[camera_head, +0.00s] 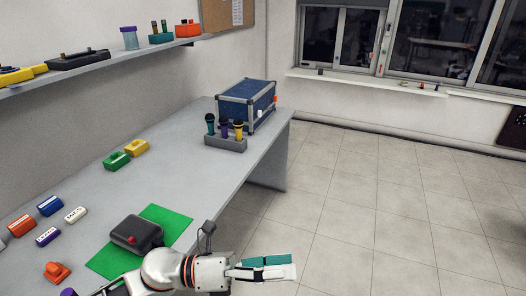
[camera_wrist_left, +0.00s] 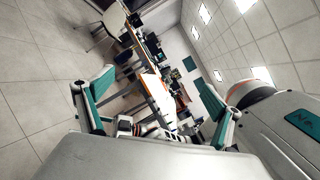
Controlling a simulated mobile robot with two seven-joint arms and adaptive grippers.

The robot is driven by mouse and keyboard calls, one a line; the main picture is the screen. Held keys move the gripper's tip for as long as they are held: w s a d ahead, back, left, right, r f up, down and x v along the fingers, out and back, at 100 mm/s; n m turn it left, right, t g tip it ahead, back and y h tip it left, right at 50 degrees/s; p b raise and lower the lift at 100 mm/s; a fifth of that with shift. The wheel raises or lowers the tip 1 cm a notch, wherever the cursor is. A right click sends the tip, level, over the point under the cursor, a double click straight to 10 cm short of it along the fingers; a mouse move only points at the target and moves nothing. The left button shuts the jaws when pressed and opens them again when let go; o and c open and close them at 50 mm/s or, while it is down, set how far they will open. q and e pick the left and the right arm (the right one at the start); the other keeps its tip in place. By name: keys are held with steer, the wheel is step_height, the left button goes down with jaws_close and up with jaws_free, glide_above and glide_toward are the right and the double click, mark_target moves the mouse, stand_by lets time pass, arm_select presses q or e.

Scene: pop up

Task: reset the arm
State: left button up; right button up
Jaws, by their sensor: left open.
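My left arm comes in at the bottom of the head view and reaches right, past the table edge. Its left gripper (camera_head: 280,267) is out over the floor, off the front side of the table, with nothing visible held. In the left wrist view the two teal-padded fingers of this gripper (camera_wrist_left: 157,82) stand wide apart, with only the distant room between them. The gripper is open and empty. My right gripper shows in neither view.
The grey table (camera_head: 190,139) holds a dark box with a red knob (camera_head: 134,233) on a green mat (camera_head: 169,222), close to my left arm. Several coloured blocks, a microphone holder (camera_head: 226,143) and a blue case (camera_head: 246,101) stand farther along. The tiled floor (camera_head: 360,215) at right is clear.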

arm_select(q)
steer(key=w+a+f+n+t+y, duration=0.45)
steer(key=n+t, duration=0.35)
steer(key=n, duration=0.4)
steer(key=w+a+f+n+t+y, duration=0.35)
steer(key=a+n+t, duration=0.3)
steer(key=n, duration=0.65)
steer(key=s+a+f+n+g+y, duration=0.1)
steer(key=s+a+f+n, duration=0.3)
steer(key=f, duration=0.4)
steer(key=s+a+f+n+g+y, duration=0.1)
steer(key=s+a+f+n+y, duration=0.3)
steer(key=f, duration=0.4)
steer(key=s+a+f+n+g+y, duration=0.2)
steer(key=s+a+f+n+y, duration=0.1)
steer(key=s+a+f+n, duration=0.2)
step_height(320, 180, down, 3)
steer(key=shift+s+a+r+n, duration=0.1)
steer(key=shift+s+a+n, duration=0.2)
steer(key=shift+n, duration=0.5)
steer(key=shift+w, duration=0.1)
